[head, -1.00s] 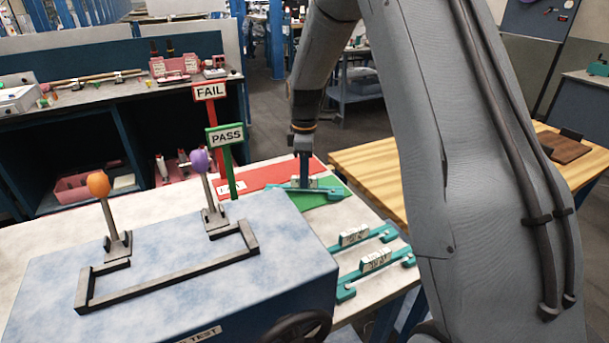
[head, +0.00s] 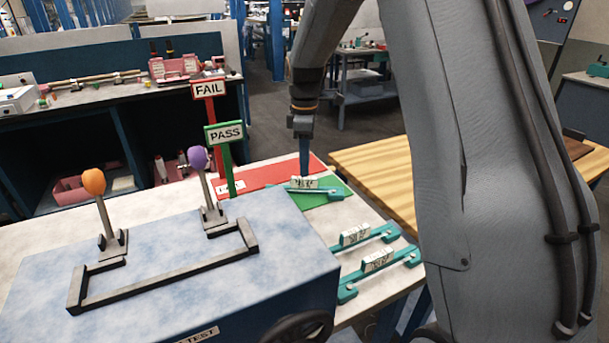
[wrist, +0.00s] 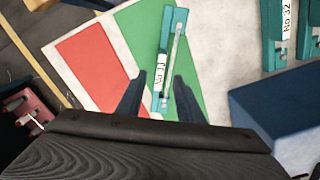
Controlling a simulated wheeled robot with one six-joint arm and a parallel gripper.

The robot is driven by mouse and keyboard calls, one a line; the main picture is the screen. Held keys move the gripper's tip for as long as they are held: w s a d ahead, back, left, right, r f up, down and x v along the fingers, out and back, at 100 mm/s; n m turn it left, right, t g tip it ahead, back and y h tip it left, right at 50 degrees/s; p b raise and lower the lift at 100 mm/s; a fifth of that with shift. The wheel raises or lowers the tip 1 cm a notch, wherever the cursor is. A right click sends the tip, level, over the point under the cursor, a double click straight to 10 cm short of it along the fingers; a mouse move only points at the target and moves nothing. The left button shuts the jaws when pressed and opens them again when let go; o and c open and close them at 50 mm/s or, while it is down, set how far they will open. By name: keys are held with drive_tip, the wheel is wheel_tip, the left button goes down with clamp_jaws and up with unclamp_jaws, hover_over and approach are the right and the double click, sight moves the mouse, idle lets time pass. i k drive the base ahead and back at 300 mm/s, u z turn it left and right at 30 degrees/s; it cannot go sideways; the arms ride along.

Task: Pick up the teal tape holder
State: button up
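A teal tape holder (head: 328,191) with a white numbered label lies on the green mat (head: 334,201). My gripper (head: 304,177) hangs just above and behind it in the head view. In the wrist view the two dark fingers are spread apart, and this holder (wrist: 175,45) lies between and beyond them (wrist: 159,80), label near the left finger. The fingers hold nothing that I can see. Two more teal holders with labels, one farther (head: 384,233) and one nearer (head: 405,259), lie side by side on the pale table to the right.
A red mat (head: 262,178) adjoins the green one. FAIL (head: 209,89) and PASS (head: 225,133) signs stand on posts to its left. A blue test box (head: 200,285) with orange and purple knobbed levers fills the front. A wooden table (head: 375,175) is at right.

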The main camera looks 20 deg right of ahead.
sight(350, 239)
drive_tip(key=k, duration=1)
